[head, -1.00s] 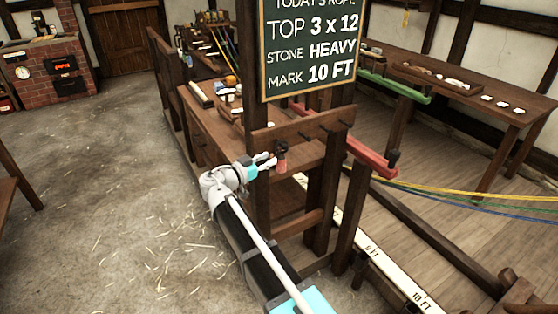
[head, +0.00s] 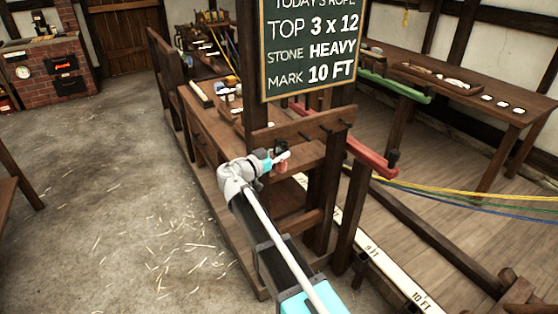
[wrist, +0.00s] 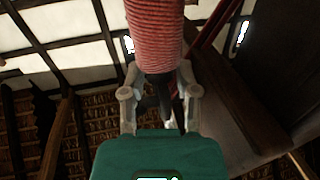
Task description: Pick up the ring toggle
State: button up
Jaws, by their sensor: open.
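The ring toggle, as I take it, hangs from the peg rail (head: 300,126), a dark piece above a red grip (head: 281,166). In the wrist view its red, cord-wrapped grip (wrist: 154,35) fills the top middle, with a dark part (wrist: 155,90) beyond it. My gripper (head: 277,159) is at the toggle in the head view. In the wrist view my gripper (wrist: 160,92) is open, one finger on each side of the dark part. I cannot tell whether either finger touches it. The toggle's ring cannot be made out.
A chalkboard (head: 309,48) hangs on the post above the rail. The wooden bench (head: 215,130) stands left of it, with small items on top. A red bar (head: 371,158) sticks out to the right. The straw-strewn floor (head: 110,210) at left is open.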

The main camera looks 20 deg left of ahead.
grip_shut()
jog(key=shift+r, duration=0.2)
dwell(0.4)
jog(key=shift+r+p, duration=0.7)
jog(key=shift+p, duration=0.25)
jog(key=s+d, duration=1.1)
jog(key=d, duration=0.2)
jog(key=shift+s+d+f, duration=0.15)
jog(key=shift+s+d, duration=0.2)
jog(key=shift+s, duration=0.05)
